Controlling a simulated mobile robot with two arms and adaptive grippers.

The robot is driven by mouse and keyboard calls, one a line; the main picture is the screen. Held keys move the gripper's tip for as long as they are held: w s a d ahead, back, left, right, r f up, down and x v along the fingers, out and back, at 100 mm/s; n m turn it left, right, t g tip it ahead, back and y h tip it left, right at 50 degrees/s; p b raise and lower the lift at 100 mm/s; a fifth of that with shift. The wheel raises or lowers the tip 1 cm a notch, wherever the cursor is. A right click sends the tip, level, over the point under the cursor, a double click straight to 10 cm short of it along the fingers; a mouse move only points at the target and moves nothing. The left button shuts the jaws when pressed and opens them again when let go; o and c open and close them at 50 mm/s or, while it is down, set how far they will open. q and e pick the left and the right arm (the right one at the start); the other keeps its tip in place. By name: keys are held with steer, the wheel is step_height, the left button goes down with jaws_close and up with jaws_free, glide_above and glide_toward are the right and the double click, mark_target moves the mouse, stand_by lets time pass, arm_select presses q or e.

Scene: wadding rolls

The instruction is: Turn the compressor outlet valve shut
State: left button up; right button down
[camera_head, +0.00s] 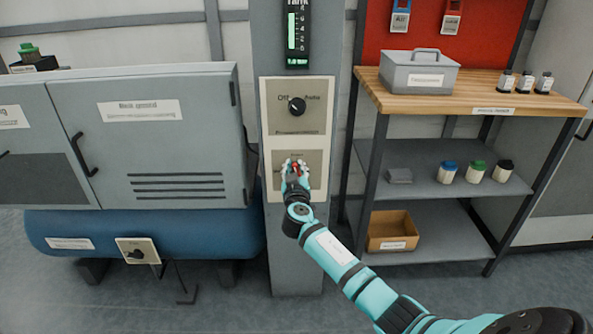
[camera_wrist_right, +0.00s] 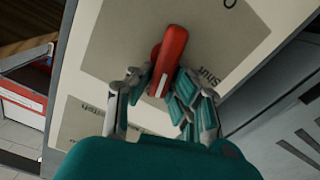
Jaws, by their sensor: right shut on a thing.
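A red valve handle (camera_wrist_right: 168,62) stands on the lower panel of the grey column, with the printed word "Shut" beside it in the right wrist view. In the head view the red handle (camera_head: 295,168) shows only as a small red part. My right gripper (camera_wrist_right: 160,95) is shut on the red handle, with its fingers on both sides of it. The handle's exact setting is hard to read. My left gripper is not in view.
Above is a panel with a black knob (camera_head: 297,106), and a tank gauge (camera_head: 298,35) higher up. A grey cabinet (camera_head: 160,140) over a blue tank (camera_head: 140,233) stands left. A shelf unit (camera_head: 440,170) stands close on the right. Floor shows in front.

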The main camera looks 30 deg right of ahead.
steer(key=n, duration=0.3)
steer(key=shift+w+a+f+n, duration=0.15)
steer(key=shift+a+f+n, duration=0.1)
steer(key=shift+n, duration=0.15)
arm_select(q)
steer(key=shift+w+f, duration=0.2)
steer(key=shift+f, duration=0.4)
arm_select(e)
steer(key=n, duration=0.3)
steer(key=f+n, duration=0.1)
steer(key=n, duration=0.7)
steer(key=shift+w+a+f, duration=0.2)
steer(key=shift+a+f, duration=0.1)
steer(key=shift+a, duration=0.1)
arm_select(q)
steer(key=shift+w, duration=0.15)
arm_select(e)
steer(key=c, duration=1.2)
jaws_free()
steer(key=shift+c, duration=0.2)
